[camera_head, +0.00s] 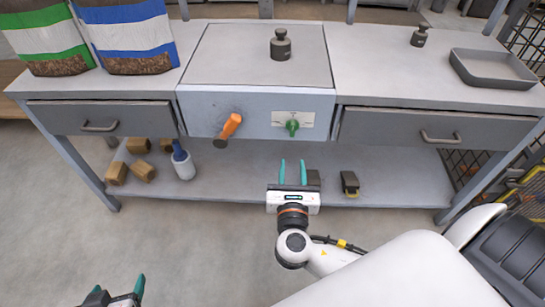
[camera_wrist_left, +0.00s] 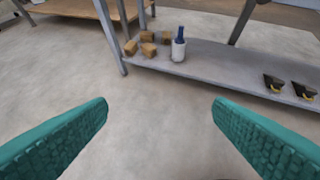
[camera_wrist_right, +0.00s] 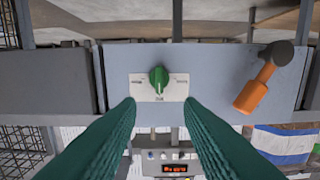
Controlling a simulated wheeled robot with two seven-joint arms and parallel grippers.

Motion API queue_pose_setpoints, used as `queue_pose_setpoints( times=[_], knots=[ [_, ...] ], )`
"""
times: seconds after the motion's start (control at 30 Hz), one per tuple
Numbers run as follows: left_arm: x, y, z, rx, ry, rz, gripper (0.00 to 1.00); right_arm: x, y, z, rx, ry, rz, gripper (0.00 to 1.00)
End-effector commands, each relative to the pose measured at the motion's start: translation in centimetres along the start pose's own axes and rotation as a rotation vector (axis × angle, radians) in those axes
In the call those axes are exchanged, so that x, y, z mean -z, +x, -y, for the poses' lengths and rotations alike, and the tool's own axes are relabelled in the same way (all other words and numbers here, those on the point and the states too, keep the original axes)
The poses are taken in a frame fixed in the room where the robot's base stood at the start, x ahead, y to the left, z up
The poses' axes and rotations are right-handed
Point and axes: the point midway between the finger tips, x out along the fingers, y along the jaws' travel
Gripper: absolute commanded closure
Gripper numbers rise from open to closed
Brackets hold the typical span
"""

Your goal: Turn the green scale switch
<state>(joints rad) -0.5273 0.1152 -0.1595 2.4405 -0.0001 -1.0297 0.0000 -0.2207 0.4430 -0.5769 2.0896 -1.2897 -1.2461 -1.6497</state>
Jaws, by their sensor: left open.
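The green scale switch (camera_head: 292,125) is a knob on a pale plate on the front panel of the scale block, in the middle of the bench. In the right wrist view, the green switch (camera_wrist_right: 159,77) sits centred beyond my two fingertips. My right gripper (camera_head: 293,165) is open and empty, in front of and apart from the switch, with its fingers pointing toward the panel. It also shows in the right wrist view (camera_wrist_right: 158,108). My left gripper (camera_head: 117,292) is open and empty at the lower left, far from the switch; it also shows in the left wrist view (camera_wrist_left: 160,108).
Drawers (camera_head: 100,118) (camera_head: 440,130) flank the panel. A dark weight (camera_head: 281,45) stands on top.

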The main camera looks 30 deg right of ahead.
Motion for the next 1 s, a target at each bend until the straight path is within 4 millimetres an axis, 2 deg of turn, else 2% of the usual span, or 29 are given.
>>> queue_pose_setpoints(
  times=[0.17, 0.43, 0.7, 0.83, 1.0],
  knots=[
    [-1.0, -0.3, 0.1, 0.002, 0.000, 0.049, 0.25, 0.8, 0.8, -0.1, -0.006, -0.016, -0.026, 0.66],
    [-4.6, 0.0, 0.7, 0.016, 0.002, 0.267, 0.25, 0.7, 5.8, -0.1, -0.006, -0.014, -0.026, 0.66],
    [-8.4, -0.8, 1.2, 0.029, 0.002, 0.502, 0.25, 0.8, 10.4, -0.1, -0.005, -0.013, -0.022, 0.66],
    [-9.4, -1.1, 1.4, 0.033, 0.001, 0.562, 0.25, 0.8, 11.5, -0.1, -0.005, -0.013, -0.021, 0.66],
    [-9.8, -1.4, 1.4, 0.035, 0.001, 0.587, 0.25, 0.9, 11.9, -0.1, -0.005, -0.012, -0.020, 0.66]
  ],
)
